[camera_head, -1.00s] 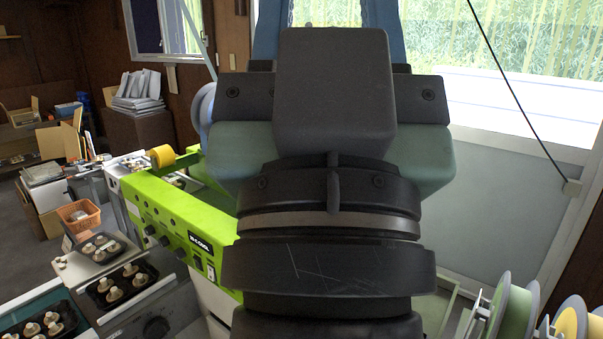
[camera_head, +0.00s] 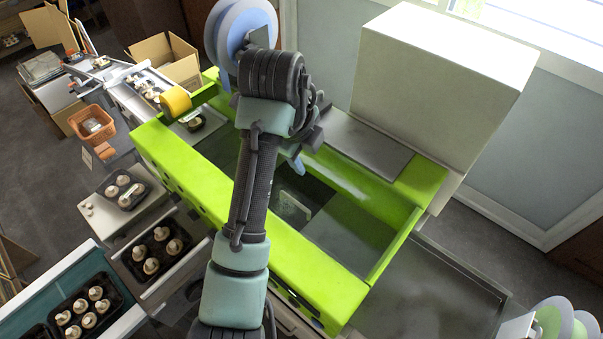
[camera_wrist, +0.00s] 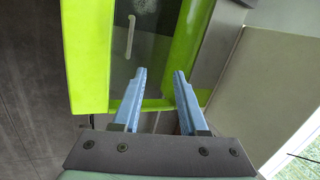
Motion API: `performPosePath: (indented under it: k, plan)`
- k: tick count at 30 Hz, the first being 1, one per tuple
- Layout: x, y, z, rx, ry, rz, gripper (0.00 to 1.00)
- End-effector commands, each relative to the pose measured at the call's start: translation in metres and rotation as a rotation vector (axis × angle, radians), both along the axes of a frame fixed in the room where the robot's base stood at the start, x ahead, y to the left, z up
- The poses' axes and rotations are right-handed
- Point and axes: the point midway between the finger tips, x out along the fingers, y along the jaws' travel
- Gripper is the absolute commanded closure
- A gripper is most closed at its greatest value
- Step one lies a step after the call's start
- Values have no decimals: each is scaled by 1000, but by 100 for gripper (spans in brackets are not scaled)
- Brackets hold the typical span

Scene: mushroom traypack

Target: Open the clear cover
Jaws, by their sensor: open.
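The clear cover (camera_head: 345,232) is a dark see-through panel lying within the bright green frame (camera_head: 185,165) of the machine. A pale bar handle (camera_head: 290,207) shows on it. In the wrist view, the cover (camera_wrist: 150,52) and its upright pale handle (camera_wrist: 130,37) are ahead, the handle slightly left of my fingers. My gripper (camera_wrist: 161,74) has two blue fingers spread apart, with nothing between them, and they look apart from the handle. In the head view my arm hides part of the cover, and only a bit of a blue finger (camera_head: 292,158) shows.
A large pale box-shaped housing (camera_head: 440,75) stands behind the frame. Trays of mushrooms (camera_head: 84,312) sit at the lower left. A yellow tape roll (camera_head: 175,101) and a large blue-white reel (camera_head: 240,30) are at the frame's far left end. A flat grey surface (camera_head: 430,295) lies at the right.

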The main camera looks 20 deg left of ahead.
Motion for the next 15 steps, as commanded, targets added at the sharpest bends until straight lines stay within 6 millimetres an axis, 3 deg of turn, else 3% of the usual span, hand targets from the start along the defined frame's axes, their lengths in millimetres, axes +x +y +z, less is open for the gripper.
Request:
performPosePath:
  k: [3, 6, 15]
  plan:
    - [-23, 12, -4, 10, 126, -101, 58]
    - [-32, 15, -12, 10, 170, -142, 58]
    - [-28, 12, -51, 8, 179, -152, 58]
